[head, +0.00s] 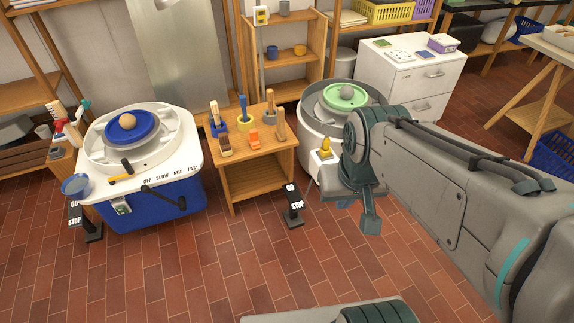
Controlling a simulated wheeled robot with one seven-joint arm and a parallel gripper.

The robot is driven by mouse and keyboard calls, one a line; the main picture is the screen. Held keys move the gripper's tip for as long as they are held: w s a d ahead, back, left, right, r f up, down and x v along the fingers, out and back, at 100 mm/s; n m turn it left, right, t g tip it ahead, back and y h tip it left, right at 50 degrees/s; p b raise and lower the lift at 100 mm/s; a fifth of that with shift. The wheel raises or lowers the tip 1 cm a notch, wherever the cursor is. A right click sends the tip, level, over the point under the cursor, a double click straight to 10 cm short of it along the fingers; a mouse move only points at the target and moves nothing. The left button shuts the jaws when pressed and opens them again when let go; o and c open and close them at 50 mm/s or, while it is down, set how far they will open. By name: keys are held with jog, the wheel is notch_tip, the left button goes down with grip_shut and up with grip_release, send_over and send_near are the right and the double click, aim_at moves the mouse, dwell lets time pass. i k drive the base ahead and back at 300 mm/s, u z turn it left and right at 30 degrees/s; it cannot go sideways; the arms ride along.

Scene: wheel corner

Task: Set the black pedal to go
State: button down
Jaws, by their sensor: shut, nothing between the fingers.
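The blue-based wheel (180,190) has a speed lever on its front. A wooden table (262,183) holds tools. A white wheel (313,145) with a yellow-handled switch stands behind my gripper. The tiled floor (200,275) in front is clear.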

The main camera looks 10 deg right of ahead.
aim_at(297, 203)
jog(key=u, duration=0.9)
jog(key=i, duration=1.3)
jog(key=z, duration=0.55)
jog(key=i, duration=0.4)
jog(key=z, duration=0.5)
